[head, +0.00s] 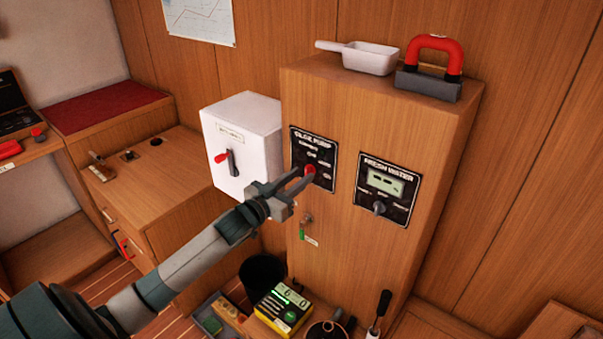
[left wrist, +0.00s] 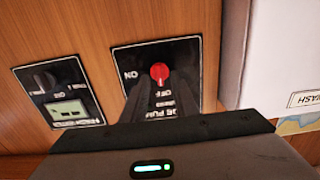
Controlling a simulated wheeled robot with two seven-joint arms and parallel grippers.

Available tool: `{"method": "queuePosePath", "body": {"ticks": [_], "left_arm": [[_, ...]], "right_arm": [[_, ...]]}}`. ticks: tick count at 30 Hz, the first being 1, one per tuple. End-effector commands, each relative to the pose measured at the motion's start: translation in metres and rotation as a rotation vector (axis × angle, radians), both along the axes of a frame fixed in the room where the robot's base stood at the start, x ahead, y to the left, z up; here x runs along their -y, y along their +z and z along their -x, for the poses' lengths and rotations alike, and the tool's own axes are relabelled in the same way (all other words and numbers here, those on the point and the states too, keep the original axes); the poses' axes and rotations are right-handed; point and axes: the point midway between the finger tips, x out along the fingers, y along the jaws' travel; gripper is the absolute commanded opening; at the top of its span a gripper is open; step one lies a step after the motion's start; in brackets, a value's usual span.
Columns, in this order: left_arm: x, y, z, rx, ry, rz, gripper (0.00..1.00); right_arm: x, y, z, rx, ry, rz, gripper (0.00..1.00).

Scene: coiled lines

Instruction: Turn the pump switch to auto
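The bilge pump panel (head: 324,181) is a black plate with white lettering on the front of the wooden cabinet. Its red switch knob (head: 310,171) also shows in the left wrist view (left wrist: 160,73), where the panel appears upside down with "OFF" and "ON" legible. My right gripper is out of view.
A fresh water panel (head: 387,189) with a display and dark knob is to the right. A white box (head: 240,140) with a red-tipped lever is to the left. A key with a green tag (head: 306,230) hangs below. A white scoop (head: 367,58) and red-handled tool (head: 434,65) lie on top.

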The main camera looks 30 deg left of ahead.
Motion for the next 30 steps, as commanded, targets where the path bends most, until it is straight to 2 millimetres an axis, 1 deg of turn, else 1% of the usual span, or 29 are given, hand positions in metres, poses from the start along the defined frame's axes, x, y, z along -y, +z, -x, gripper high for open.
{"method": "queuePosePath", "body": {"ticks": [3, 6, 16, 19, 20, 30], "left_arm": [[0.0006, 0.0013, -0.0092, 0.001, 0.0, 0.0, 0.27], [0.0014, 0.0007, -0.0126, 0.001, -0.001, 0.0, 0.27], [0.0016, -0.0001, -0.0139, 0.0, -0.001, 0.0, 0.27], [0.0016, -0.0001, -0.0138, 0.0, -0.001, 0.0, 0.03], [0.0016, 0.0, -0.0138, 0.0, -0.001, 0.0, 0.0], [0.0017, 0.0002, -0.0138, 0.001, -0.001, -0.015, 0.0]], "right_arm": [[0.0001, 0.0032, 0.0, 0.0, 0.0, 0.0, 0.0], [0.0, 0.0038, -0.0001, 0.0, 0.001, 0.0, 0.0], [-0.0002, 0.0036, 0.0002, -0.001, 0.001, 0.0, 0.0], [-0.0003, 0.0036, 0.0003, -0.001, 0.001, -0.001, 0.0], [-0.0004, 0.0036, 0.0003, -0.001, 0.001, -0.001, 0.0], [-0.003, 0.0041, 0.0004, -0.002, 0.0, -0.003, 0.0]]}}
